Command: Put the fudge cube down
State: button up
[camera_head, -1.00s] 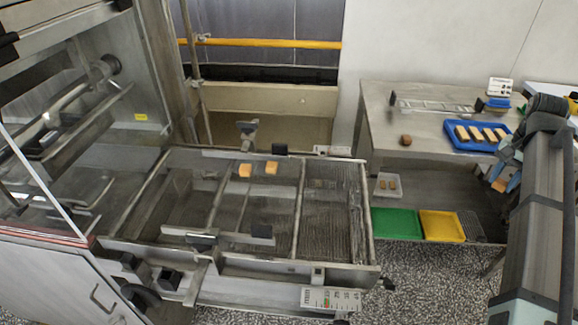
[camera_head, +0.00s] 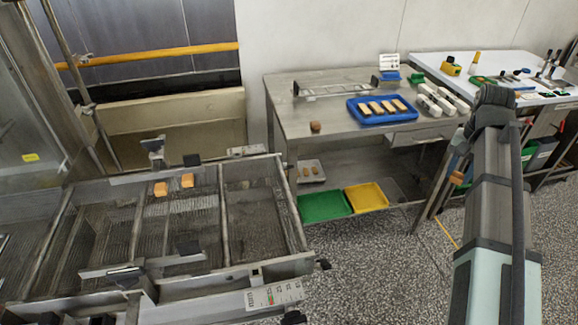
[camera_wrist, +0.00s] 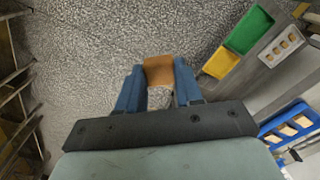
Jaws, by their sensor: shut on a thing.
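My gripper (camera_wrist: 158,82) is shut on an orange-brown fudge cube (camera_wrist: 158,66), held between its two blue fingers above the speckled floor in the wrist view. In the head view the cube (camera_head: 457,178) shows small at the left edge of my arm, which hides most of the gripper. Two orange cubes, one left (camera_head: 160,189) and one right (camera_head: 187,180), sit apart on the enrober's wire mesh (camera_head: 255,215). A darker brown cube (camera_head: 315,127) stands alone on the steel table (camera_head: 290,98).
A blue tray (camera_head: 362,119) with several bars lies on the steel table, near a rail frame (camera_head: 335,90) and white holders (camera_head: 437,101). Green (camera_head: 325,206) and yellow (camera_head: 367,197) trays sit on the lower shelf. The floor between enrober and table is clear.

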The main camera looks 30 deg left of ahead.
jog(key=s+a+n, duration=0.2)
jog(key=s+a, duration=0.1)
jog(key=a, duration=0.7)
jog(key=s+a+n, duration=0.2)
jog(key=s+a, duration=0.1)
jog(key=a, duration=0.8)
jog(key=s+a+r+n, duration=0.1)
jog(key=s+a, duration=0.6)
jog(key=a, duration=0.3)
jog(key=s+a+r+n, duration=0.1)
jog(key=s+a+n, duration=0.1)
jog(key=s+a, duration=0.5)
jog(key=s+a+n, duration=0.1)
jog(key=s+a, duration=0.7)
jog(key=a, duration=0.5)
jog(key=shift+r+n, duration=0.3)
jog(key=shift+r, duration=0.1)
jog(key=s+a+r, duration=0.1)
jog(key=s+a, duration=0.9)
jog(key=s, duration=0.2)
notch_tip(320, 180, up, 3)
jog(key=m, duration=1.6)
send_over(123, 203)
jog(key=shift+f, duration=5)
jog(key=shift+f, duration=0.15)
